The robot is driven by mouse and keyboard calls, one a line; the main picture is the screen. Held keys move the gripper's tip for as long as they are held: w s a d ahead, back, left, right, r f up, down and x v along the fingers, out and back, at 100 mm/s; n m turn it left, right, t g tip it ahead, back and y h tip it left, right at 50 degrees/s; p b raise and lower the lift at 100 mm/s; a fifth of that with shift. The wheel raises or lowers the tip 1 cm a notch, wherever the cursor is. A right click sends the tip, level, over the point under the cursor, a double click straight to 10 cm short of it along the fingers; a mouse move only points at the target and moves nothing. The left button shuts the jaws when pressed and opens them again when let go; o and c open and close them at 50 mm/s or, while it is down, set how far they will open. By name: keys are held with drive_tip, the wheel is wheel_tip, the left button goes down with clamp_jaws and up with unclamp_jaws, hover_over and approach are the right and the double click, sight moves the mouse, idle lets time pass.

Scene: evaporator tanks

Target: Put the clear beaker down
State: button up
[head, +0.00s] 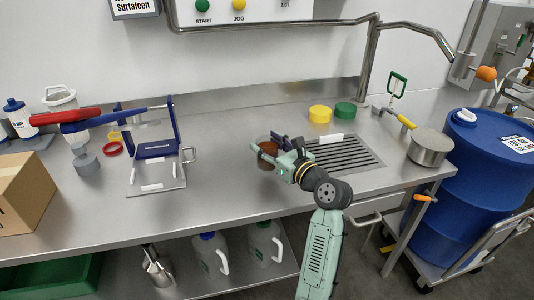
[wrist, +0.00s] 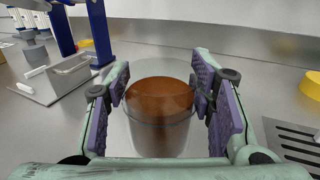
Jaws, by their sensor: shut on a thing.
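The clear beaker (wrist: 160,117) holds brown liquid and stands upright between the two purple-padded fingers of my gripper (wrist: 162,98) in the wrist view. The gripper is shut on it. In the head view the beaker (head: 266,150) is partly hidden by my gripper (head: 270,150), over the steel counter (head: 225,190) just left of the drain grate. I cannot tell whether the beaker's base touches the counter.
The slotted drain grate (head: 345,155) is right of my gripper. The counter front is clear.

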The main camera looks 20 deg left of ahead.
drive_tip(key=shift+a+f, duration=0.1)
drive_tip(key=shift+f, duration=1.65)
drive_tip(key=o, duration=1.4)
drive_tip(key=shift+f, duration=0.15)
drive_tip(key=shift+o, duration=0.2)
drive_tip(key=shift+d, duration=0.2)
drive_tip(key=b+v, duration=0.1)
drive_tip(key=v, duration=1)
drive_tip(key=shift+s+d, duration=0.25)
